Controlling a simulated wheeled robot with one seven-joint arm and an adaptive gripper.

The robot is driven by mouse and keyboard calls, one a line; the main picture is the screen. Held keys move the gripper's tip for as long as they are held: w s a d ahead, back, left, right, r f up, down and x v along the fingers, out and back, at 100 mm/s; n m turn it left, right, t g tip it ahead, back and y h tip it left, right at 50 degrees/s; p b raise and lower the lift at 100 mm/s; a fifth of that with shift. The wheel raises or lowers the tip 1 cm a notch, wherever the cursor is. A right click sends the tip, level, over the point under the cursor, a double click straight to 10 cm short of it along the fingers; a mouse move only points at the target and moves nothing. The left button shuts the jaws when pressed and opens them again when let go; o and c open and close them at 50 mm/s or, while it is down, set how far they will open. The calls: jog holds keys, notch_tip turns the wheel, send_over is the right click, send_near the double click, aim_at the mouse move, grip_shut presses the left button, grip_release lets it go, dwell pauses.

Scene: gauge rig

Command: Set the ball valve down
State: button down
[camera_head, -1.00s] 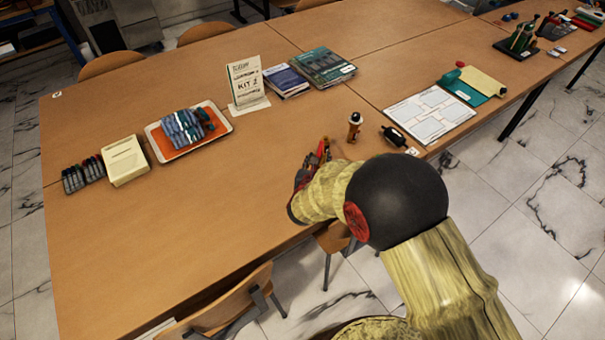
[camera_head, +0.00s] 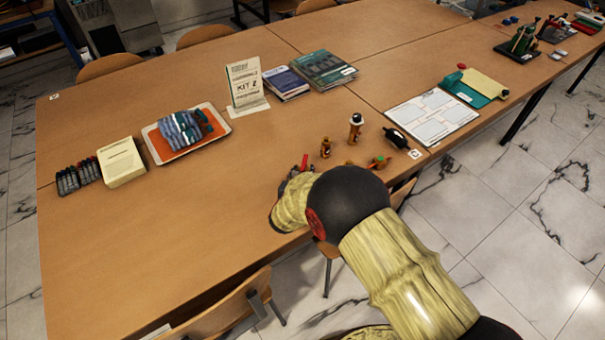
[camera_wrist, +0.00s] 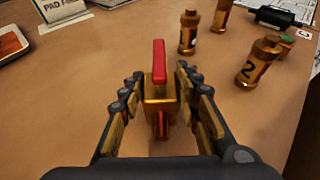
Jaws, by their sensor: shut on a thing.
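The ball valve (camera_wrist: 158,62) is a brass body with a red lever, seen in the middle of the wrist view. My gripper (camera_wrist: 160,92) is shut on its brass body, one finger on each side. In the head view my gripper (camera_head: 293,186) is over the near part of the table, largely hidden by my arm, and a bit of red (camera_head: 304,163) shows beyond it. I cannot tell whether the valve touches the tabletop.
Brass fittings stand or lie just beyond and right of my gripper: a small one (camera_head: 325,147), a taller one (camera_head: 355,127) and one marked 2 (camera_wrist: 259,61). A black cylinder (camera_head: 396,137) lies near the table edge. The tabletop (camera_head: 200,220) to the left is clear.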

jog(key=shift+f, duration=0.1)
jog(key=c, duration=1.3)
grip_release()
